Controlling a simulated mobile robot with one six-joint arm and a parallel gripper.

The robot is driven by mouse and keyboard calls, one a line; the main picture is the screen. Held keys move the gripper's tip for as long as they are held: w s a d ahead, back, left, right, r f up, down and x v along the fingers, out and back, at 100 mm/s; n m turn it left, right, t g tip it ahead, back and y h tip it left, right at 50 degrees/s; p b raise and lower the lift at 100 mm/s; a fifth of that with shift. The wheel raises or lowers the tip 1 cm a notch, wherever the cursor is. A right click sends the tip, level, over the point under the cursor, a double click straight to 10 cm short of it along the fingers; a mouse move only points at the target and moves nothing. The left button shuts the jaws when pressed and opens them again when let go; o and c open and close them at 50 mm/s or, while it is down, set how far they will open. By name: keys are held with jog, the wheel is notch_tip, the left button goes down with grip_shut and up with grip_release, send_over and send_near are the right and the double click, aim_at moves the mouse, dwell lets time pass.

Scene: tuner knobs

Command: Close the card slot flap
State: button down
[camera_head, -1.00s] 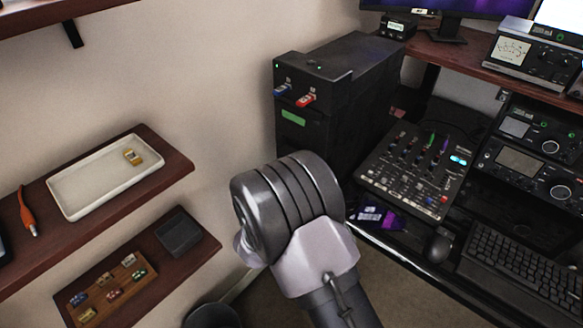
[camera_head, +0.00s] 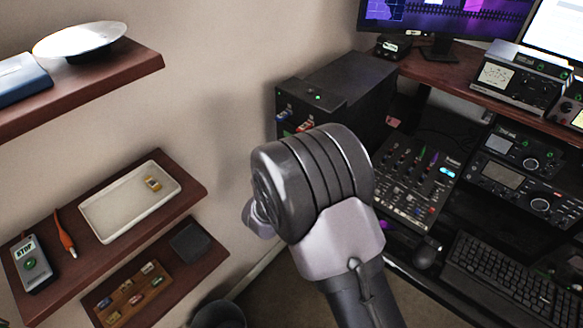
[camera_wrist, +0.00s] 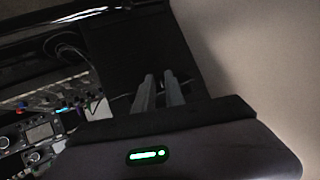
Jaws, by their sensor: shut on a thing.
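My arm hides the lower front of the box, and I cannot make out a card slot flap in either view. My gripper (camera_wrist: 160,77) shows in the wrist view as two grey fingers close together in front of a dark surface. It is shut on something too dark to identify. The head view does not show the fingers, which are hidden by my arm.
Wooden shelves hold a white tray (camera_head: 98,216) and small items at left. The audio mixer (camera_head: 415,185), radios (camera_head: 520,178), mouse (camera_head: 428,252) and keyboard (camera_head: 500,275) crowd the desk at right. A bin (camera_head: 218,315) stands low in the middle.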

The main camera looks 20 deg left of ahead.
jog(key=r+g+p, duration=0.1)
jog(key=g+p, duration=0.1)
jog(key=p, duration=0.3)
jog(key=w+r+m+g+y+p, duration=0.1)
jog(key=g+p, duration=0.1)
jog(key=p, duration=0.4)
jog(key=r+g+y+p, duration=0.1)
jog(key=g+p, duration=0.1)
jog(key=p, duration=0.3)
jog(key=shift+w+d+m+g+p, duration=0.2)
jog(key=shift+d+m+g+p, duration=0.1)
jog(key=shift+g+p, duration=0.1)
jog(key=shift+f+p, duration=0.1)
jog(key=shift+p, duration=0.35)
jog(key=c, duration=1.7)
grip_release()
jog(key=shift+g, duration=0.3)
jog(key=p+v, duration=0.2)
jog(key=v, duration=1.5)
jog(key=shift+s+d, duration=0.2)
